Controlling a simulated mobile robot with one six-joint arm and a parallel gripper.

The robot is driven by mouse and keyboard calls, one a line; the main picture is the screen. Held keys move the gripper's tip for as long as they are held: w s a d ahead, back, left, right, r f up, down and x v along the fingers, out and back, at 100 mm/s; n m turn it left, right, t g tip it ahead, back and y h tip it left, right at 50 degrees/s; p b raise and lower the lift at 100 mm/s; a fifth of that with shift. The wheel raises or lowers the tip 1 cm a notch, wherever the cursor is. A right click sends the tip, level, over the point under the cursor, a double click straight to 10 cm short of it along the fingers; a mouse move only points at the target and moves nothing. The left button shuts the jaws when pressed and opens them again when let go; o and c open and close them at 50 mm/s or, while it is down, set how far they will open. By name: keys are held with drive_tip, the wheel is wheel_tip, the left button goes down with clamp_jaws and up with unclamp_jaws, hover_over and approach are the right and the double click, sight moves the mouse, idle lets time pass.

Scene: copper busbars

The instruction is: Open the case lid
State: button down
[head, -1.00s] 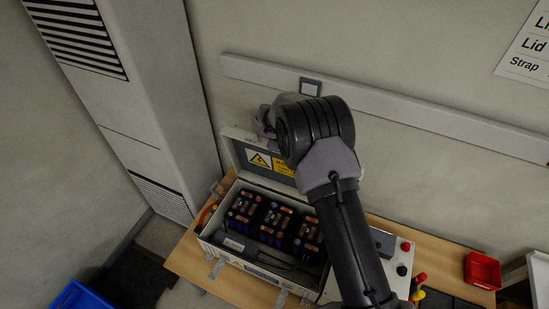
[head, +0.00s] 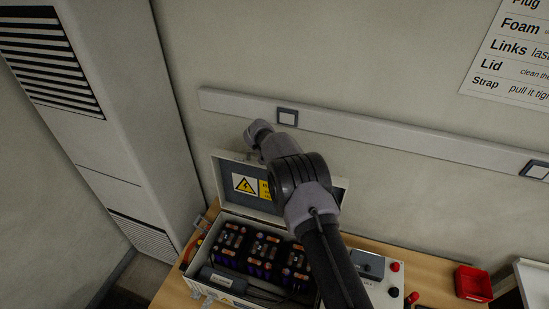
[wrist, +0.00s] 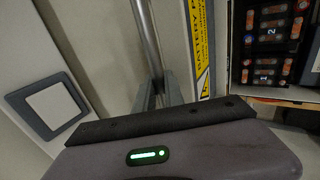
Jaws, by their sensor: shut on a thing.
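The grey case (head: 206,278) stands on the wooden bench. Its lid (head: 228,170) is raised on the wall side, roughly upright, with its inner face and a yellow warning label showing. The lid also shows nearly edge-on in the wrist view (wrist: 181,40). In the head view my own wrist and arm hide the fingers and part of the lid.
Inside the case are battery cells with copper busbars (head: 262,250) and a dark cable. A control box (head: 372,268) and a red bin (head: 472,283) are to the right. The wall with a rail (head: 390,140) and socket is close behind the lid.

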drive_tip(key=c, duration=1.4)
unclamp_jaws()
drive_tip(key=shift+c, duration=0.2)
drive_tip(key=b+v, duration=0.1)
drive_tip(key=v, duration=1.6)
drive_tip(key=shift+s+b, duration=0.25)
drive_tip(key=shift+b, duration=0.15)
drive_tip(key=shift+r, duration=0.15)
